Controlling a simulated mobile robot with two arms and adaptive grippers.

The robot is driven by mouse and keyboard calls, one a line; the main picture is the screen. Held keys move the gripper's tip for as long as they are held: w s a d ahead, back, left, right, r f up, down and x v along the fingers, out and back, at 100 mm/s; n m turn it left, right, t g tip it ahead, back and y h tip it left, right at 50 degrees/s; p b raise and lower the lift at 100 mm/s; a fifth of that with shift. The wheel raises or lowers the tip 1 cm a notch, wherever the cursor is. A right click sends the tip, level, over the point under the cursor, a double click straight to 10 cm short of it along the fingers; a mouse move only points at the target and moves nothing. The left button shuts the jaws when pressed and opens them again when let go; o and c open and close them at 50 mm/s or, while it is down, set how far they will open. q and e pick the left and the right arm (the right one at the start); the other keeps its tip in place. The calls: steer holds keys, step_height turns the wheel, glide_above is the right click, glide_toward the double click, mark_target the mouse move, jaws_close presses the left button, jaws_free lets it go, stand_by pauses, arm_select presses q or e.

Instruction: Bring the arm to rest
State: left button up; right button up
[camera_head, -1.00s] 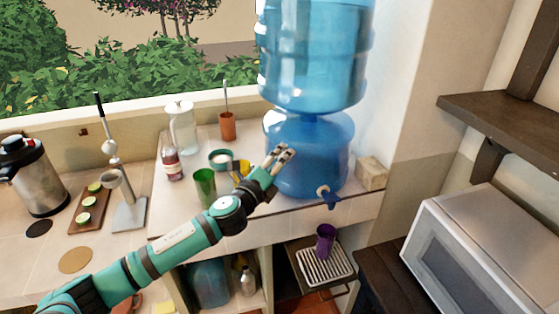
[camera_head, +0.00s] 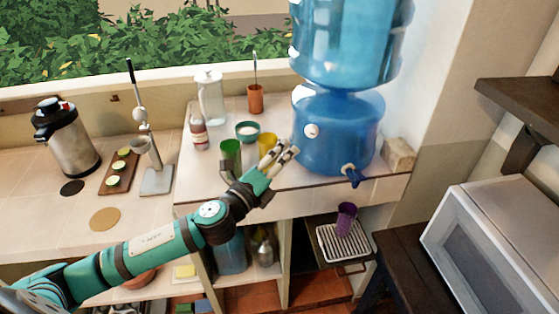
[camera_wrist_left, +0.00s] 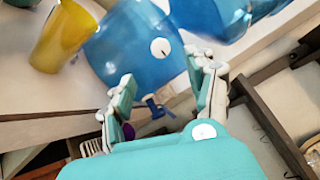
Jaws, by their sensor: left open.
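My left arm comes in from the lower left in the head view, and its gripper (camera_head: 282,156) is in front of the counter edge, just left of the water dispenser's tap. The gripper is open with nothing between its fingers. In the left wrist view the two teal fingers (camera_wrist_left: 160,95) are spread apart, with the blue water dispenser (camera_wrist_left: 135,45) beyond them. My right gripper is not in view.
The blue dispenser (camera_head: 335,135) with its tap (camera_head: 352,176) stands on the counter. A yellow cup (camera_head: 267,144) and a green cup (camera_head: 230,152) are close behind the gripper. A purple cup (camera_head: 345,218) stands on the drip tray (camera_head: 335,250) below. A microwave (camera_head: 490,245) is at right.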

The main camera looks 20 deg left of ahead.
arm_select(q)
steer(key=shift+s, duration=0.35)
